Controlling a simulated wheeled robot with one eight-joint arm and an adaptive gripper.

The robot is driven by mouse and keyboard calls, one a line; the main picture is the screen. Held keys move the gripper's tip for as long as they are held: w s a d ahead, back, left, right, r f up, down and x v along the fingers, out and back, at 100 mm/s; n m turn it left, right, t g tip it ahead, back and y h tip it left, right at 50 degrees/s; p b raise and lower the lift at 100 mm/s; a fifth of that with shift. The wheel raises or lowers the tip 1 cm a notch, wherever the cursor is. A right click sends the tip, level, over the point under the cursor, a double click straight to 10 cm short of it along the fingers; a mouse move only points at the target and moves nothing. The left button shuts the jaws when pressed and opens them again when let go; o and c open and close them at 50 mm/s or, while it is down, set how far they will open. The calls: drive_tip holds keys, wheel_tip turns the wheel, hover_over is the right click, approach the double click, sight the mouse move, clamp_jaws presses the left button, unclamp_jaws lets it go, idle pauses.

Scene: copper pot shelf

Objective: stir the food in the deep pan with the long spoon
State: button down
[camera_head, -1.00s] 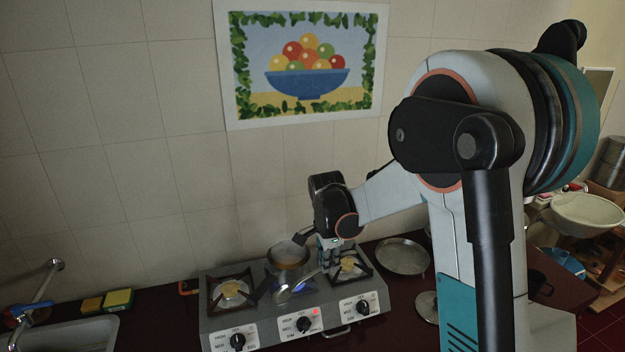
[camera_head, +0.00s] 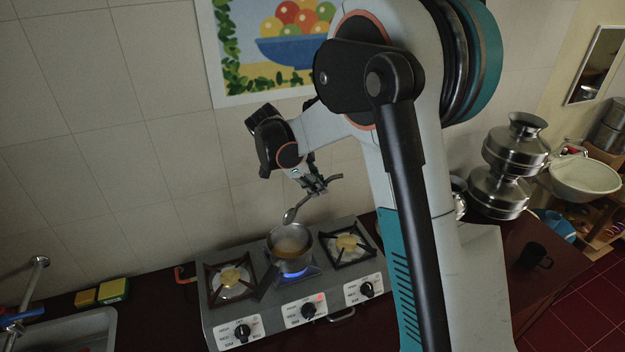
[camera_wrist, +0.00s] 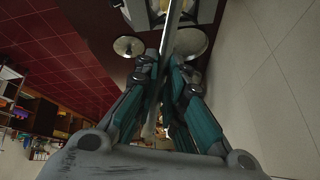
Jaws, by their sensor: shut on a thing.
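The deep pan (camera_head: 291,252) stands on the lit middle burner of the stove, with yellowish-brown food (camera_head: 289,246) inside. Its dark handle points to the lower left. My gripper (camera_head: 317,184) is above and to the right of the pan, shut on the long spoon (camera_head: 290,215). The spoon is tilted; its bowl hangs down to the left, just above the pan's back rim and apart from the food. The spoon's handle (camera_wrist: 172,50) runs between my fingers (camera_wrist: 163,70) in the wrist view.
The stove (camera_head: 245,309) has empty burners left and right of the pan. A blue flame shows under the pan. The tiled wall is close behind. Stacked metal pots (camera_head: 515,155) and a dark mug (camera_head: 533,256) stand right of my arm. Sponges (camera_head: 112,290) lie by the sink at left.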

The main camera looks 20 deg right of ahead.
wheel_tip(320, 180, down, 15)
drive_tip(key=b, duration=1)
idle(0.8)
drive_tip(key=shift+w, duration=0.1)
